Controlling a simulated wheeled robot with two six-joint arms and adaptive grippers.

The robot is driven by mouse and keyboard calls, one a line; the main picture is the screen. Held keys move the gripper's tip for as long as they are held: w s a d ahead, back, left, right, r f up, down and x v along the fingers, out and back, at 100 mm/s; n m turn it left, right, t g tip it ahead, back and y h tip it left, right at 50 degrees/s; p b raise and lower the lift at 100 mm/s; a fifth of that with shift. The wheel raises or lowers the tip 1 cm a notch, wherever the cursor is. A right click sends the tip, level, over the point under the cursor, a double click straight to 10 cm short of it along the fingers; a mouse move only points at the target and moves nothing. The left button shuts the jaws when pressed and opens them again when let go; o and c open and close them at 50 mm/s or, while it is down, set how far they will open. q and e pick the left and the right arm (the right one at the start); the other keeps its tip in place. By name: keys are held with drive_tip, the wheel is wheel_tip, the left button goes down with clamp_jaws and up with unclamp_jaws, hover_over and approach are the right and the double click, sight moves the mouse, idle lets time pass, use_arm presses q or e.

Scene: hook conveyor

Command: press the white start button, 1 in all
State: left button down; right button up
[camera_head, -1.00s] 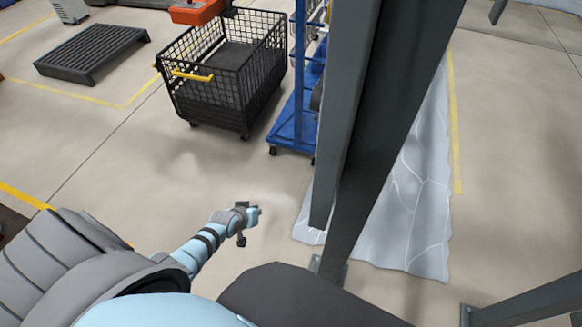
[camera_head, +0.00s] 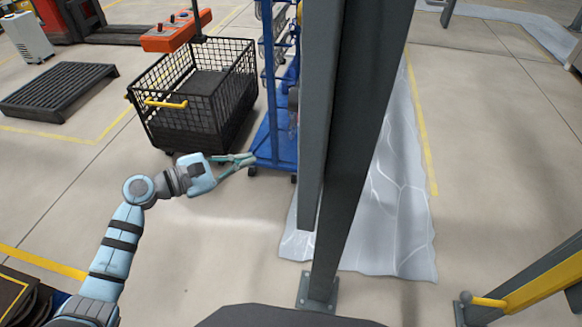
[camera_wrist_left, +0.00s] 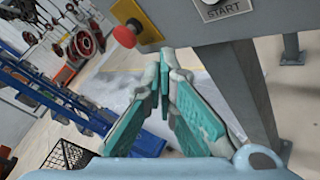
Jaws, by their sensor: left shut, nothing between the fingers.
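In the left wrist view a grey control box carries a START label (camera_wrist_left: 226,9) at the top. The rim of a round part, likely the white start button, shows just above the label and is cut off by the frame edge. A red mushroom button (camera_wrist_left: 126,34) on a yellow plate sits to its left. My left gripper (camera_head: 252,159) is shut and empty in the head view, its fingers pointing right. In the wrist view its fingertips (camera_wrist_left: 165,54) meet just below the box; I cannot tell if they touch it. My right gripper is not in view.
A grey steel post (camera_head: 345,150) stands right of my left gripper. A blue trolley (camera_head: 272,140) is just beyond the fingertips, with a black mesh cart (camera_head: 205,115) behind. An orange panel (camera_head: 172,36) hangs over the cart.

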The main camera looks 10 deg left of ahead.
use_arm(q)
drive_tip(key=shift+w+a+f, duration=0.1)
drive_tip(key=shift+a, duration=0.15)
drive_tip(key=d+p, duration=0.3)
drive_tip(key=d, duration=0.6)
drive_tip(key=shift+s, duration=0.25)
idle(1.2)
drive_tip(key=shift+d+p, duration=0.35)
drive_tip(key=shift+p, duration=0.1)
